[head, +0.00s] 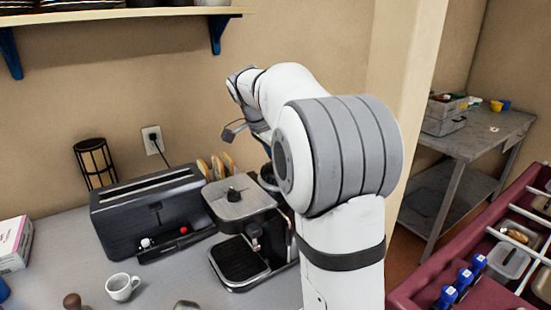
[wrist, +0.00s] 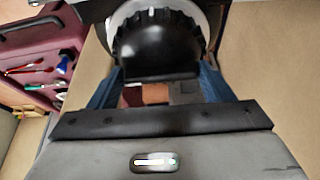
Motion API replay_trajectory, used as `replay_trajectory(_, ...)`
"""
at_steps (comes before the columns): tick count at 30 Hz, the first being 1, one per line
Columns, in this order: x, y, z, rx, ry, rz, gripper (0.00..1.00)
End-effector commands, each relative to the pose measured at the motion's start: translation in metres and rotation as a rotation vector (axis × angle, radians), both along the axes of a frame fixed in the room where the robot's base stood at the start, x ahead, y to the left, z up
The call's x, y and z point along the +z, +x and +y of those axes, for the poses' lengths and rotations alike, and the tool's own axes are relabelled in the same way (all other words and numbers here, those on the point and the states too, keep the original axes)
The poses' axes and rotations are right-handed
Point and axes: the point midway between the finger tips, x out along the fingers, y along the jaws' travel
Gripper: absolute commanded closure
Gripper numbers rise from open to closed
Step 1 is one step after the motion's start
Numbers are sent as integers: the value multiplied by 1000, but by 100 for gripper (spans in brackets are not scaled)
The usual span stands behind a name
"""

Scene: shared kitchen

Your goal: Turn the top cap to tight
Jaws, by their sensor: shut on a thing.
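The top cap (wrist: 155,48) is a black, round cap with a ridged rim, at the top middle of the wrist view. A pale grey and white part shows around its upper edge. My gripper (wrist: 160,76) has its blue fingers on either side of the cap and is shut on it. Any tight mark on the cap is not readable. In the head view my arm bends over toward the wall, and the gripper and the held cap are hidden behind it.
A coffee machine (head: 243,258) stands left of my arm, close to a black toaster (head: 130,212). A white cup (head: 122,287) is on the grey counter (head: 60,245). A maroon cart (head: 425,277) stands at the right. A shelf (head: 120,14) hangs above.

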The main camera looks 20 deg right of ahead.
Motion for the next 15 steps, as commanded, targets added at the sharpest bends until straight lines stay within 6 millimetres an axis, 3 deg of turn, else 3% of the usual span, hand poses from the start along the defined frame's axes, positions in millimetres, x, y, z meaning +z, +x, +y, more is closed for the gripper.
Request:
replay_trajectory(5,0,-1,-1,-4,-1,1,50)
replay_trajectory(6,0,-1,-1,-4,-1,1,26)
replay_trajectory(15,0,0,0,0,-1,1,5)
